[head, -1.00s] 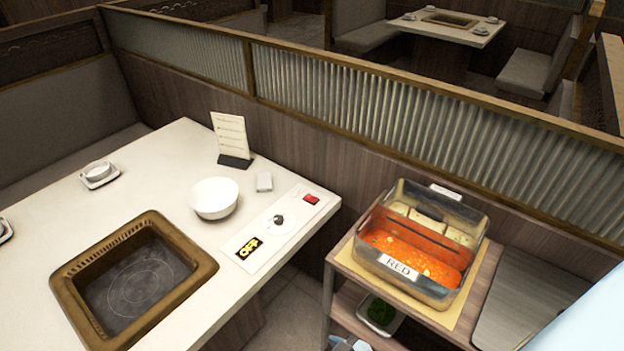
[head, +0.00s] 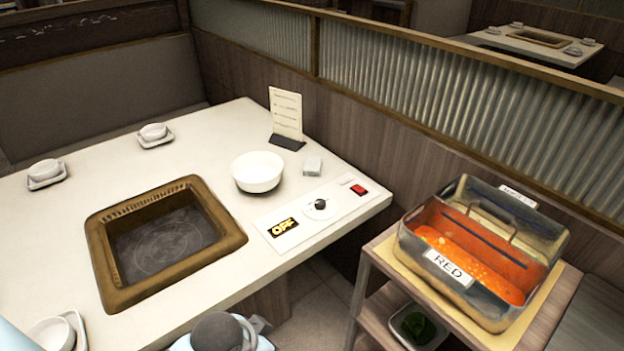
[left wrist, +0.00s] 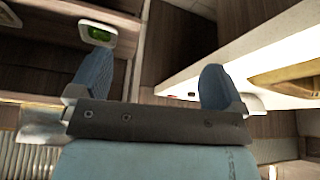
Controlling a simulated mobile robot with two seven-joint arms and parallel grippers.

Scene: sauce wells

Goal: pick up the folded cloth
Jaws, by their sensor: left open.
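A small, pale grey-white block that looks like the folded cloth (head: 312,165) lies on the white table (head: 225,133). It is just right of the white bowl (head: 258,171) and in front of the menu stand. My left gripper (left wrist: 150,78) shows in the left wrist view, with its two blue fingers apart and nothing between them. It is in the gap between the table's edge and the cart, away from the cloth. The cloth does not show in the left wrist view. Part of my arm shows at the bottom of the head view. My right gripper is not in view.
A menu stand (head: 286,118) and a control panel (head: 318,208) reading OFF are near the cloth. A sunken grill (head: 165,240) takes up the table's middle. A cart (head: 385,255) at right holds a tub (head: 480,258) labelled RED. A ribbed partition (head: 450,90) runs behind.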

